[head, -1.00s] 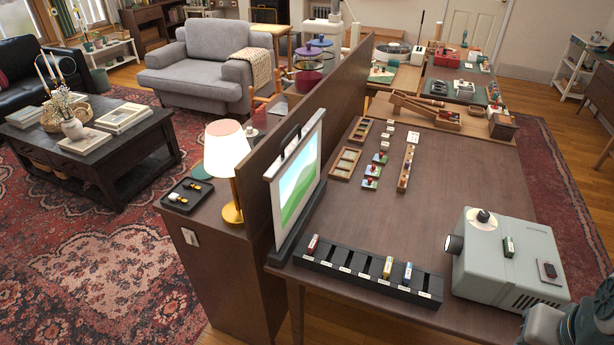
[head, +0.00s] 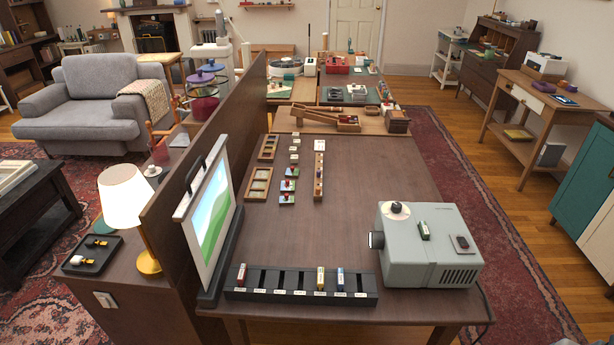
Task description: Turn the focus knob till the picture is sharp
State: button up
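The grey projector (head: 425,255) stands on the right front part of the brown table, its dark lens (head: 377,239) facing left. A round white knob (head: 396,208) with a dark centre sits on its top near the lens end; I cannot read any marks on it. The upright screen (head: 207,220) at the table's left edge shows a green and blue picture, seen at a steep slant. Its shapes look soft, but I cannot tell for sure how sharp it is. My gripper is not in view.
A black slotted rack (head: 300,294) with several small labelled pieces lies along the table's front edge. Small wooden trays (head: 258,184) and blocks lie farther back. A lamp (head: 126,200) stands left of the divider. The table's middle is bare.

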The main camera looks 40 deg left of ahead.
aim_at(397, 207)
jog(key=z, duration=0.25)
jog(key=i, duration=0.75)
jog(key=u, duration=2.6)
jog(key=i, duration=0.5)
jog(key=u, duration=0.05)
jog(key=k, duration=0.95)
jog(key=u, duration=0.95)
jog(key=i, duration=0.8)
jog(key=z, duration=1.65)
